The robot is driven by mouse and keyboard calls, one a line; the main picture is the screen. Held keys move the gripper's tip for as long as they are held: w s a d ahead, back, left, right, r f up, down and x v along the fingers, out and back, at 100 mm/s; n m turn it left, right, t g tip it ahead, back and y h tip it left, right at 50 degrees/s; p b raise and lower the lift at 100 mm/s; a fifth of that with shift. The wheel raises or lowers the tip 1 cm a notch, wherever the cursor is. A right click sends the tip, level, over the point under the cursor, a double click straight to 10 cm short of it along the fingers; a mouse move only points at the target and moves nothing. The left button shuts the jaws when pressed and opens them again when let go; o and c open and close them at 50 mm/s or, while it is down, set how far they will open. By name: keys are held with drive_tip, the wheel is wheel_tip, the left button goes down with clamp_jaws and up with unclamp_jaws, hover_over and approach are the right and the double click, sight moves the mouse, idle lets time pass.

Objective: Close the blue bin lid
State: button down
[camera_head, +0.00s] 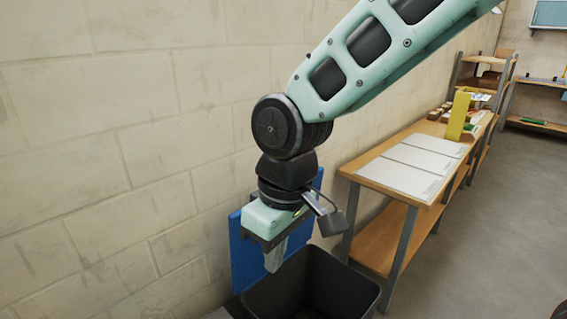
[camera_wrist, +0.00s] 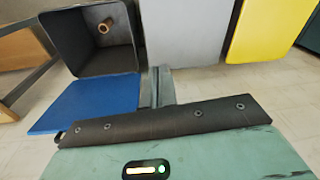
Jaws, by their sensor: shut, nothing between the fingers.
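The blue lid (camera_head: 243,262) stands open and upright at the wall side of a dark bin (camera_head: 345,285). In the wrist view the flat blue lid (camera_wrist: 85,104) adjoins the edge of the open bin (camera_wrist: 107,66). My gripper (camera_head: 273,267) points down with its fingers together and empty. It is in front of the lid and over the bin's wall-side part, hiding some of the lid. In the wrist view the finger tips (camera_wrist: 160,72) are beside the lid's right edge; I cannot tell whether they touch it.
A brown cylindrical item (camera_wrist: 105,25) lies inside the bin. A grey panel (camera_wrist: 185,32) and a yellow panel (camera_wrist: 262,35) are right of the bin in the wrist view. A wooden table (camera_head: 385,195) with white sheets stands to the right, and the block wall (camera_head: 120,150) is at left.

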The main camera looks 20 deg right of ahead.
drive_tip(key=w+d+r+t+p, duration=0.1)
drive_tip(key=w+r+p, duration=0.2)
drive_tip(key=w, duration=0.9)
drive_tip(key=w+d+r+p, duration=0.15)
drive_tip(key=w+p, duration=0.25)
drive_tip(key=w, duration=0.9)
drive_tip(key=w+d+m+t+p, duration=0.1)
drive_tip(key=w+d+p, duration=0.1)
drive_tip(key=w+d, duration=0.35)
drive_tip(key=w+d+m+p, duration=0.1)
drive_tip(key=w+d+p, duration=0.15)
drive_tip(key=w, duration=0.55)
drive_tip(key=f+p, duration=0.2)
drive_tip(key=f, duration=0.1)
drive_tip(key=d+f+p, duration=0.1)
drive_tip(key=f+p, duration=0.1)
drive_tip(key=f, duration=0.2)
drive_tip(key=s+d+f+p, duration=0.1)
drive_tip(key=f+p, duration=0.2)
drive_tip(key=shift+f, duration=0.15)
